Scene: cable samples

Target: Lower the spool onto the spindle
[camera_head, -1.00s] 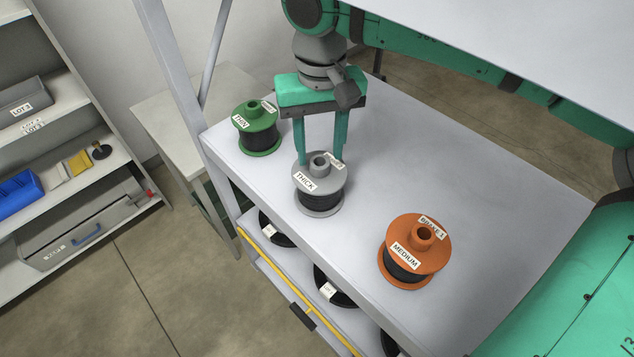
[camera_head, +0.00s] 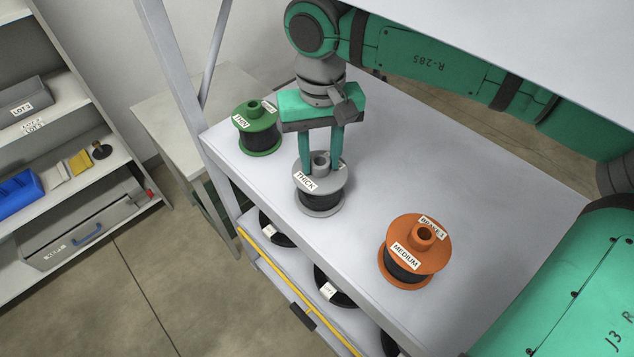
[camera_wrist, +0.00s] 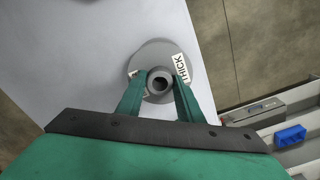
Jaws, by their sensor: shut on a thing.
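The grey spool (camera_head: 320,200), labelled THICK and wound with dark cable, stands upright on the pale tabletop (camera_head: 430,170). My gripper (camera_head: 320,165) is above it, pointing down, with its fingers shut on the spool's raised hub. In the wrist view, the fingers (camera_wrist: 158,78) press on either side of the round hub, and the grey flange (camera_wrist: 150,52) spreads beyond them. The spool appears to rest on the table. I cannot identify a spindle in these views.
A green THIN spool (camera_head: 257,130) stands behind to the left, and an orange MEDIUM spool (camera_head: 414,250) in front to the right. Dark spools lie on the lower shelf (camera_head: 290,270). A shelving unit (camera_head: 110,180) stands at far left. The table's right part is clear.

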